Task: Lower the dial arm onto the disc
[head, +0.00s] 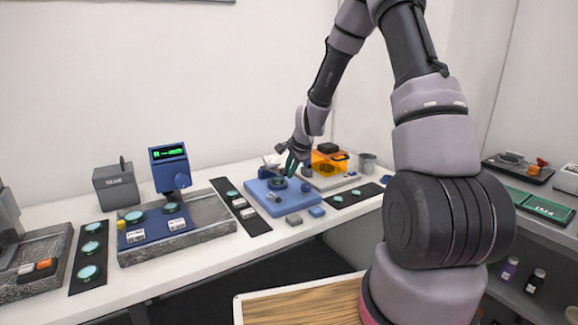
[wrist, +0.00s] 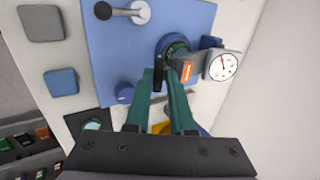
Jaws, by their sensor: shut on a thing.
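The blue gauge base (head: 282,206) stands on the bench in the head view; it fills the upper part of the wrist view (wrist: 115,70). On it is a round seat with the teal disc (wrist: 177,49), partly covered by the dial arm. The dial arm (wrist: 200,62) is grey, with an orange label, and carries a white round dial (wrist: 222,65) at its right. My gripper (wrist: 161,84) has its green fingers shut on the arm's dark handle (wrist: 158,73), beside the seat. In the head view my gripper (head: 291,164) is over the base. The gap between arm and disc cannot be told.
A grey lever with a black knob (wrist: 103,11) stands on the base. Grey (head: 294,219) and blue (head: 317,211) blocks lie in front of it. An orange machine (head: 328,162) and a grey cup (head: 367,162) stand to the right. Black strips (head: 354,195) with discs lie on both sides.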

